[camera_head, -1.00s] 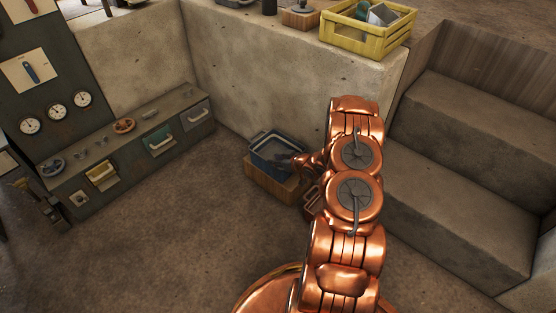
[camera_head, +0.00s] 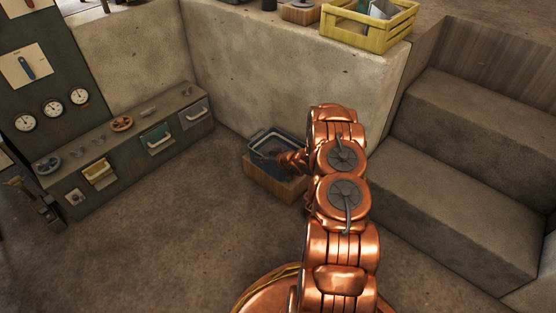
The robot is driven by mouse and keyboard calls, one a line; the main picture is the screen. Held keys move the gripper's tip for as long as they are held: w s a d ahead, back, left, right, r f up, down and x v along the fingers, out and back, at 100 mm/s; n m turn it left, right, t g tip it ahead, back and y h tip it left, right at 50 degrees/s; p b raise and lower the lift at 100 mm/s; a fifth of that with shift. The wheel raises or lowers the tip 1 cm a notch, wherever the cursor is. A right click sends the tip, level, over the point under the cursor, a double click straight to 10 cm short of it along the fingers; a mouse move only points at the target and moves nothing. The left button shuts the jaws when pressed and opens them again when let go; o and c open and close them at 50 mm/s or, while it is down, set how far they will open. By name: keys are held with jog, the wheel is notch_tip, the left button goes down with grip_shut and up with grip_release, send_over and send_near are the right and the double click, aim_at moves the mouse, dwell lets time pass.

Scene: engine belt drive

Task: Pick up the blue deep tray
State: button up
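The blue deep tray (camera_head: 259,139) sits on a wooden block (camera_head: 262,180) on the floor against the concrete wall. Its pale rim shows on the far and left sides. My copper arm reaches in from the lower right. My gripper (camera_head: 270,155) is over the tray's right part and looks small and dark against its inside. The wrist hides the tray's right side. I cannot tell whether the fingers touch the tray or whether they are open or shut.
A concrete wall (camera_head: 270,85) rises just behind the tray, with a yellow crate (camera_head: 368,30) on top. Concrete steps (camera_head: 455,190) stand at the right. A grey-green drawer console (camera_head: 125,155) lines the left. The floor (camera_head: 165,240) in front is clear.

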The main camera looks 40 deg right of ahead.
grip_shut()
dwell(0.7)
